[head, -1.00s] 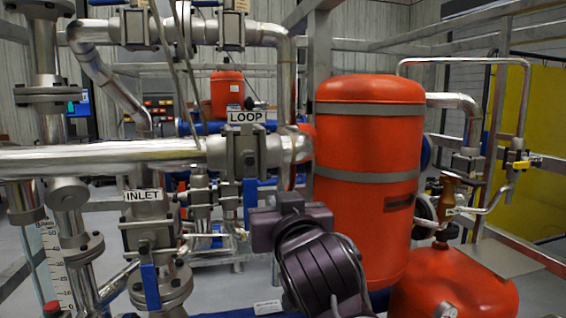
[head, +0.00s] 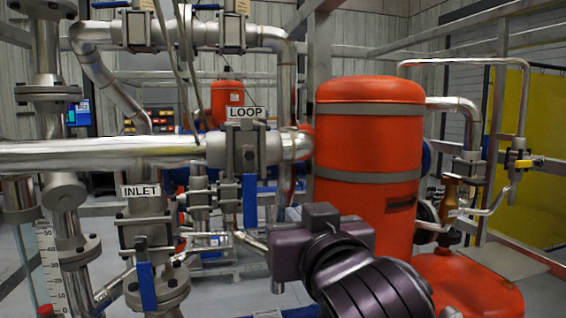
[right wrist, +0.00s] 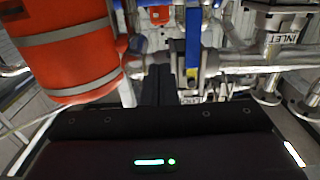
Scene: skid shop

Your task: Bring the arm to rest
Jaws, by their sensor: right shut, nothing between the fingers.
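My right arm reaches up from the bottom of the head view, dark purple. Its wrist and gripper housing (head: 300,250) stand in front of the orange tank, below the LOOP valve. The fingers are hidden there. In the right wrist view the two dark fingers of my right gripper (right wrist: 158,86) are together and empty. A blue valve handle (right wrist: 193,42) appears just right of them; I cannot tell the gap in depth. My left gripper is not in view.
The tall orange tank (head: 365,150) stands behind my right arm. The LOOP valve (head: 243,148) has a hanging blue handle (head: 249,200). The INLET valve (head: 145,235) has its blue handle (head: 147,287) pointing down. An orange vessel (head: 465,285) stands at lower right.

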